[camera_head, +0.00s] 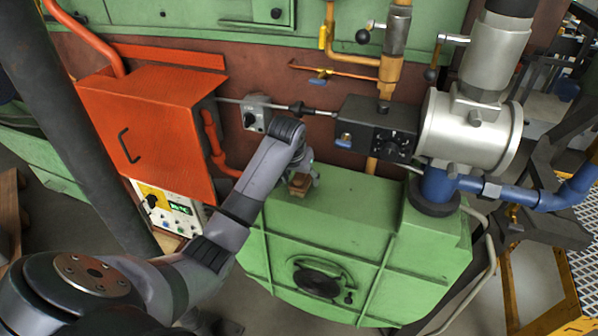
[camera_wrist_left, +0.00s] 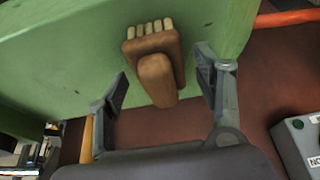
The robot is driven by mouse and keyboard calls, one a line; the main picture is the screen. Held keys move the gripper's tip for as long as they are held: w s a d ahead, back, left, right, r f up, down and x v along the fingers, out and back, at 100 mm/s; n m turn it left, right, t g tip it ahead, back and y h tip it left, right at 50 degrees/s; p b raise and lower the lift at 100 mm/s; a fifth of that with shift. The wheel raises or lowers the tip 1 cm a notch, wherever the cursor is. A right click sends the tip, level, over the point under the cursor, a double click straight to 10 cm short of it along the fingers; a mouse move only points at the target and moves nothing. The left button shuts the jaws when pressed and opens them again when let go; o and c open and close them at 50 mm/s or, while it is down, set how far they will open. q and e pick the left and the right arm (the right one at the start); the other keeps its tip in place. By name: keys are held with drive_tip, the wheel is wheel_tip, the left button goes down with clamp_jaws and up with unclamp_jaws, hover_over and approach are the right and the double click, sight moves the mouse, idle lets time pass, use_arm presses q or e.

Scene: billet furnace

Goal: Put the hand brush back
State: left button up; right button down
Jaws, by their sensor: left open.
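The hand brush (camera_head: 297,187) is a small brown wooden brush on the green housing's top (camera_head: 345,205), near its back left part. In the left wrist view the brush (camera_wrist_left: 157,77) shows its handle toward me and pale bristle tufts at the far end. My left gripper (camera_head: 303,177) is at the brush, partly covering it in the head view. Its two fingers (camera_wrist_left: 163,75) stand apart on either side of the brush, with gaps visible on both sides. My right gripper is not in view.
An orange cabinet (camera_head: 150,130) and a control panel (camera_head: 170,212) stand left of my arm. A grey switch box (camera_head: 256,113), a black valve box (camera_head: 375,130) and a silver cylinder (camera_head: 470,128) sit behind and right. The housing's top right of the brush is clear.

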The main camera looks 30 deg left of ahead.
sight(296, 189)
use_arm(q)
drive_tip(key=b+v, duration=0.3)
drive_tip(key=v, duration=0.6)
drive_tip(key=shift+s+r, duration=0.1)
drive_tip(key=shift+s, duration=0.05)
drive_tip(key=p+v, duration=0.1)
drive_tip(key=v, duration=0.1)
drive_tip(key=shift+s+r, duration=0.15)
drive_tip(key=shift+r, duration=0.15)
drive_tip(key=shift+d+f, duration=0.1)
